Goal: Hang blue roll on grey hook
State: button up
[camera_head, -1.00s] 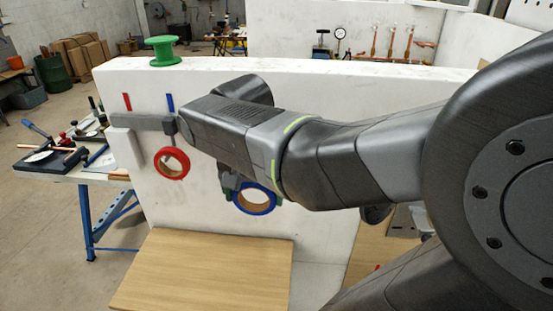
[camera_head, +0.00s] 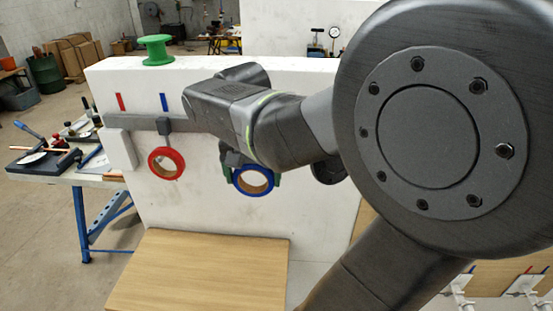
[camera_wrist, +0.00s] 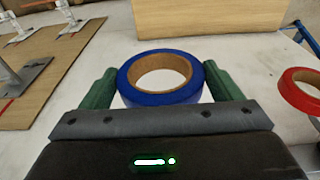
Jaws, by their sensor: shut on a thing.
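The blue roll (camera_head: 254,192) is a blue ring with a tan cardboard core. My gripper (camera_wrist: 160,75) is shut on it, with green fingers on its left and right sides; the blue roll (camera_wrist: 160,98) shows whole in the wrist view. In the head view it appears in front of the white wall, right of the red roll (camera_head: 166,163); whether it touches the wall cannot be told. A grey bar with a block (camera_head: 164,127) is on the wall above the red roll. In the wrist view a grey hook-like fitting (camera_wrist: 24,80) stands on a wooden board.
A green spool (camera_head: 157,50) stands on top of the white wall (camera_head: 215,215). Red (camera_head: 120,102) and blue (camera_head: 164,102) marks are above the bar. A wooden panel (camera_head: 205,270) lies below. White fittings (camera_head: 525,285) show at lower right. My arm covers much of the right side.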

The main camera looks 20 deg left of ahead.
jog(key=shift+w+a+f, duration=0.1)
jog(key=shift+w+a, duration=0.1)
jog(key=shift+w, duration=0.55)
jog(key=shift+w+a+f, duration=0.1)
jog(key=shift+w+a, duration=0.05)
jog(key=shift+w, duration=0.65)
jog(key=shift+w+a, duration=0.2)
jog(key=shift+w, duration=0.55)
jog(key=shift+w+a+f, duration=0.15)
jog(key=shift+w+f, duration=0.4)
jog(key=shift+w, duration=0.05)
jog(key=shift+f+b, duration=0.2)
jog(key=shift+b, duration=0.1)
jog(key=o, duration=0.8)
jog(key=shift+o, duration=0.2)
notch_tip(320, 180, up, 14)
jog(key=s, duration=0.2)
jog(key=shift+d+f, duration=0.15)
jog(key=shift+d, duration=0.1)
